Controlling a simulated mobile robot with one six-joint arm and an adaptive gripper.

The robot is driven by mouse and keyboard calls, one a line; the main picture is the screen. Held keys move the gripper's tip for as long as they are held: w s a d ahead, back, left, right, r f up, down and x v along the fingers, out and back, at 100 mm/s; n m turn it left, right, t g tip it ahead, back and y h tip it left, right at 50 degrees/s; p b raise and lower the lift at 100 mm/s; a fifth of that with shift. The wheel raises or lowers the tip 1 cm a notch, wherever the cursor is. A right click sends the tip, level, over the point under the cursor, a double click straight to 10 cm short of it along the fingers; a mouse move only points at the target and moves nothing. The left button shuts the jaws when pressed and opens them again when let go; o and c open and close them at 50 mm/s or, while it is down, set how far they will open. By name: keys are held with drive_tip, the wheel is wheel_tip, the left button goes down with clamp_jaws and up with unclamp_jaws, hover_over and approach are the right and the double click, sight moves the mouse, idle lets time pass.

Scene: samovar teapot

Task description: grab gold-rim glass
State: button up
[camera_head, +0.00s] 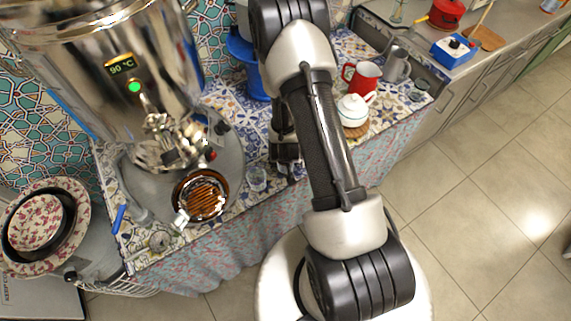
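A small clear glass (257,179) stands on the patterned tabletop (230,212), near its front edge. I cannot make out a gold rim on it at this size. My gripper (287,168) is low over the table, just right of this glass and apparently apart from it. My own arm hides part of the gripper, and its fingers are too small and dark to show whether they are open or shut. Another small glass (418,90) stands at the table's far right end, also without a clear rim colour.
A large steel samovar (110,75) stands at the left. A white teapot (353,110), red mug (361,77) and metal pitcher (397,65) stand right of my arm. The tiled floor (480,200) is clear.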

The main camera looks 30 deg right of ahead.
drive_tip(key=shift+f, duration=0.15)
drive_tip(key=shift+c, duration=0.4)
drive_tip(key=c, duration=0.9)
